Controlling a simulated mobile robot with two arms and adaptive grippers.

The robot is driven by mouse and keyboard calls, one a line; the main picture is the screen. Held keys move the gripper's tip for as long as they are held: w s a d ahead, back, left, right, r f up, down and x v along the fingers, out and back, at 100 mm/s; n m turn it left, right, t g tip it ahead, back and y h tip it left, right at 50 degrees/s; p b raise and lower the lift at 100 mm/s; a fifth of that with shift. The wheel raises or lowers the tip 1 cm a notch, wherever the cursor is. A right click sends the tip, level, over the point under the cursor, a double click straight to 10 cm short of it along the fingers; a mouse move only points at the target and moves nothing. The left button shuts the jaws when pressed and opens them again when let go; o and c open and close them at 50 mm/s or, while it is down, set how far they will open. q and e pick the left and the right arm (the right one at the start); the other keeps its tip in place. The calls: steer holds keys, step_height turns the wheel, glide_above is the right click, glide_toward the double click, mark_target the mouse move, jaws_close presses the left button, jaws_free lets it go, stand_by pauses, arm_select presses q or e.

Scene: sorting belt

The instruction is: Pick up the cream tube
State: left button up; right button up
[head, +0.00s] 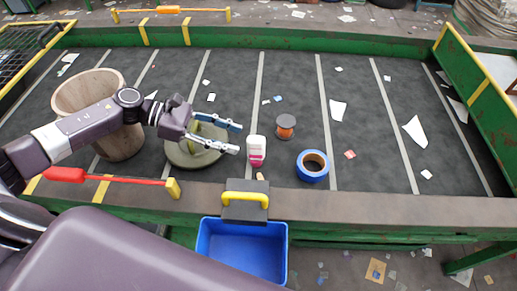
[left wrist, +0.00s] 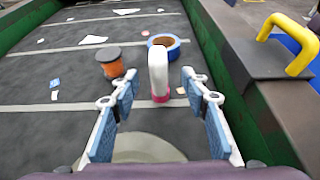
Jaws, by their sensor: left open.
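The cream tube (head: 256,150) is white with a pink cap at its lower end. It stands upright on the dark belt. My left gripper (head: 239,139) is open, just left of the tube, its two blue-padded fingers pointing towards it. In the left wrist view the tube (left wrist: 158,68) is centred just beyond the gap between the open fingertips (left wrist: 159,87); nothing is held. I cannot tell whether a finger touches it. My right gripper is not in view.
A wooden bucket (head: 117,145) stands left. An orange spool (head: 286,127) and blue tape roll (head: 312,177) are right of the tube. A yellow handle (head: 246,197) and blue bin (head: 242,250) sit at the front edge.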

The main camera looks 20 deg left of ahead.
mark_target(257, 144)
arm_select(q)
steer(key=p+x, duration=0.1)
steer(key=x, duration=0.1)
steer(key=p+x, duration=0.3)
steer(key=x, duration=0.2)
steer(key=shift+w+d+r, duration=0.1)
steer(key=shift+w+r, duration=0.2)
steer(key=shift+d+f+p, duration=0.2)
steer(key=shift+d+p, duration=0.1)
steer(key=shift+f, duration=0.1)
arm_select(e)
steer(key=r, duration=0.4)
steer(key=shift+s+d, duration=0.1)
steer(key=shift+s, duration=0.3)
arm_select(q)
jaws_close()
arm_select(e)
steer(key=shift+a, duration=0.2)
